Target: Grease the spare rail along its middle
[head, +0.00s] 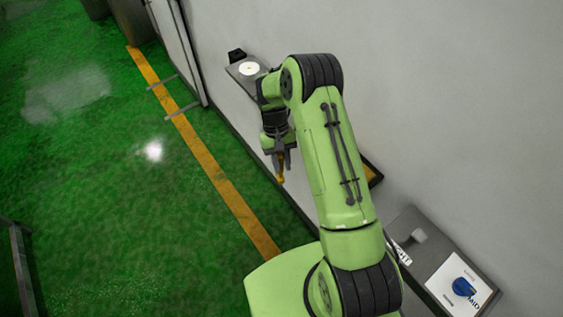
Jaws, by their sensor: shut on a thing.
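My gripper (280,155) points down beside the grey wall, left of my arm's big green link. It is shut on a small orange-brown tool (281,177), whose tip hangs below the fingers. The tool's exact shape is too small to tell. I cannot make out the spare rail for certain; my arm covers part of the wall side.
A grey shelf (236,71) on the wall holds a white disc (250,68) and a black object (236,55). At lower right is a panel with a blue knob (463,287). A dark-edged yellow item (374,172) is partly hidden. The green floor (90,190) is open at left.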

